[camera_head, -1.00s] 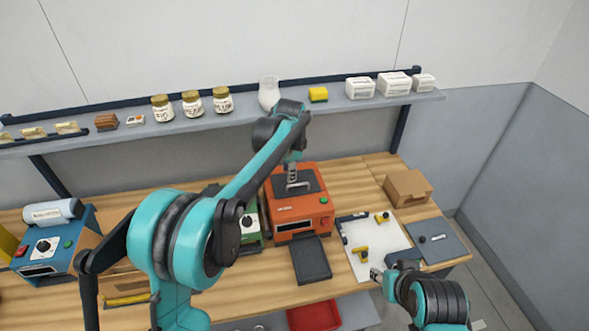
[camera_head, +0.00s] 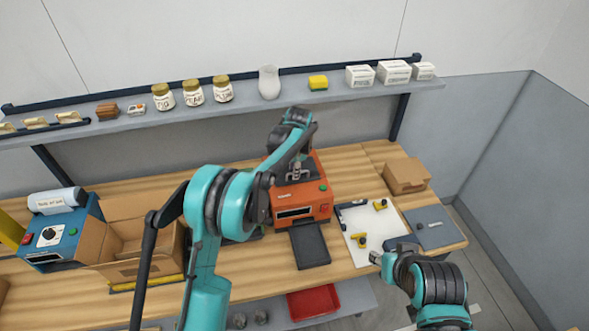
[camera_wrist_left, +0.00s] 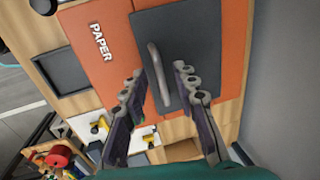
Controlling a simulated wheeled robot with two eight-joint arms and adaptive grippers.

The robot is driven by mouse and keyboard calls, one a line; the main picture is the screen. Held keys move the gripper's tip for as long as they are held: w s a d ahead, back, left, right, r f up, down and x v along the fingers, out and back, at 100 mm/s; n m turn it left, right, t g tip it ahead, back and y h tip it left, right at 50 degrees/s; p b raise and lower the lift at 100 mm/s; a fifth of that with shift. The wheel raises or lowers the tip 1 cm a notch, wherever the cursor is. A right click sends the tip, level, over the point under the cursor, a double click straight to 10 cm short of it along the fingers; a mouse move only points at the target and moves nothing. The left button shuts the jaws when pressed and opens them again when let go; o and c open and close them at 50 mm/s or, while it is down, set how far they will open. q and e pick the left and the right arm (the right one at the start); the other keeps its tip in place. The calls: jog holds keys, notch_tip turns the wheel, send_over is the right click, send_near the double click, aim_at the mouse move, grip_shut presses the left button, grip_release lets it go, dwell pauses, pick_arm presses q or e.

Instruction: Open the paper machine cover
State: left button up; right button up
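The orange paper machine (camera_head: 318,205) stands on the wooden bench. It shows close in the left wrist view (camera_wrist_left: 96,72), marked PAPER. Its dark grey cover (camera_wrist_left: 205,30) lies flat and closed on top, with a grey bar handle (camera_wrist_left: 158,72). My left gripper (camera_wrist_left: 158,76) is open over the cover, one finger on each side of the handle, with gaps visible. In the head view my left gripper (camera_head: 297,172) is above the machine, its arm partly hiding the cover. My right gripper (camera_head: 376,257) is by the bench's front edge; its fingers are too small to read.
A dark tray (camera_head: 310,245) lies in front of the machine. A white board (camera_head: 368,218) with yellow parts and a cardboard box (camera_head: 406,175) are to the right. An open carton (camera_head: 130,235) and a blue machine (camera_head: 62,235) are left. A shelf (camera_head: 300,96) with jars runs behind.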

pick_arm(q)
grip_shut()
jog(key=shift+r, duration=0.1)
